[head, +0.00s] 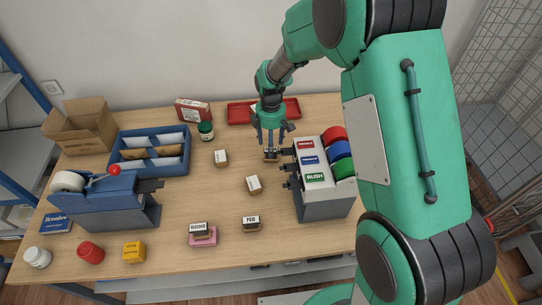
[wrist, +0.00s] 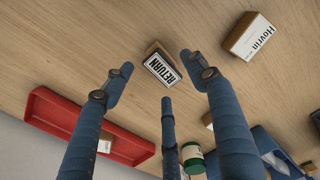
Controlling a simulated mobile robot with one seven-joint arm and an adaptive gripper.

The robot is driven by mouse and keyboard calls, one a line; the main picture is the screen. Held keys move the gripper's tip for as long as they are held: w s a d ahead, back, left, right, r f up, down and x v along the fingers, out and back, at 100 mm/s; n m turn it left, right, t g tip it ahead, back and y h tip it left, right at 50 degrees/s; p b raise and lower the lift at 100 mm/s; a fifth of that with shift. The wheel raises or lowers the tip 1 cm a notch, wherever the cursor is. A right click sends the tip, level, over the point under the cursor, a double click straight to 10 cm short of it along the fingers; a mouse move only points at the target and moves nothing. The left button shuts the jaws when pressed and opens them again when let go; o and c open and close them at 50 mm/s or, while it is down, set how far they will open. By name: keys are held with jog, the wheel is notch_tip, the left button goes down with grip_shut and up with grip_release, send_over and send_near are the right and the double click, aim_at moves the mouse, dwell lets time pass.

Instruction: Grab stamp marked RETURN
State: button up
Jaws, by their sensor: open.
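My gripper (wrist: 160,82) is open, with nothing held, and the stamp appears apart from the fingers. In the head view my gripper (head: 269,143) points down over the counter, left of the grey dispenser. A small stamp-like block (head: 270,155) is right below it, partly hidden by the fingers; its label is not readable there.
Other stamps stand nearby: one (head: 221,158) to the left, one (head: 254,185) nearer the front, and the PAID stamp (head: 251,223). The grey tape dispenser (head: 325,208) is close on the right.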

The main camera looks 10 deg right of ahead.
jog(key=shift+f, duration=0.15)
jog(key=shift+d+f+b, duration=0.1)
jog(key=shift+f+b, duration=0.55)
jog(key=shift+f, duration=1.95)
jog(key=c, duration=1.3)
